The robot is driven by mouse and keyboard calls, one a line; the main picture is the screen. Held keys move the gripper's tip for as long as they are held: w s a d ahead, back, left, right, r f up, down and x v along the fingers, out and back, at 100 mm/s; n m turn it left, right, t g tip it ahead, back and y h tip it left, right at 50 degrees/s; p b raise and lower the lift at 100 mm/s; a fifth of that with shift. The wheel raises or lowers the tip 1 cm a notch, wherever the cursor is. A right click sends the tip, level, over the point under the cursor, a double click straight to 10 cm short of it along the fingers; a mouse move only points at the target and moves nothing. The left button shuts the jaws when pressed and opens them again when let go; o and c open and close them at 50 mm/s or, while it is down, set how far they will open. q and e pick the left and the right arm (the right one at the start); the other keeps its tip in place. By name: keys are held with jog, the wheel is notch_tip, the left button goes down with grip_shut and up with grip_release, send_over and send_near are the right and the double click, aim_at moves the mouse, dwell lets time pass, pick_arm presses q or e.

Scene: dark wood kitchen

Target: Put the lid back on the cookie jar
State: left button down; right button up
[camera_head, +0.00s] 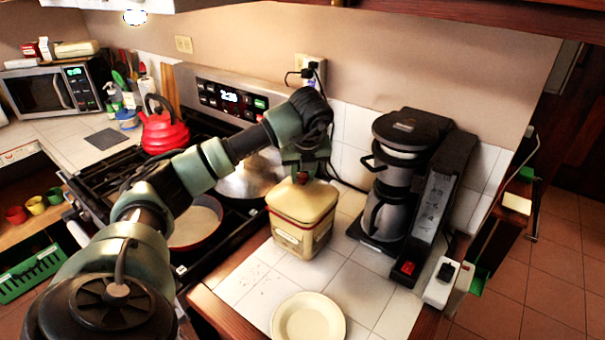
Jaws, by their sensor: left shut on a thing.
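The cookie jar (301,238) is a square cream tin with red trim. It stands upright on the white tiled counter beside the stove. The cream lid (302,200) is at the top of the jar, level and lined up with it as far as I can see. My left gripper (302,177) is directly above the lid, pointing down, and is shut on the lid's knob. From this angle I cannot tell whether the lid rests fully on the rim. My right gripper is not in view.
A coffee maker (400,180) stands just right of the jar, and a cream plate (308,318) lies in front. On the stove to the left are a pan (195,222), a lidded silver pan (250,176) and a red kettle (163,130). Some counter tiles around the jar are bare.

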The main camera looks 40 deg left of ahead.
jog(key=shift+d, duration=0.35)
pick_arm(q)
jog(key=shift+f+b, duration=0.1)
jog(key=shift+b, duration=0.3)
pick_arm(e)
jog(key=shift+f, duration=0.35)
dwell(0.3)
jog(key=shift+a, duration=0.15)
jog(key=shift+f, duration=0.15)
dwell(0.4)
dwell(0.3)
pick_arm(q)
jog(key=c, duration=1)
grip_release()
jog(key=o, duration=0.5)
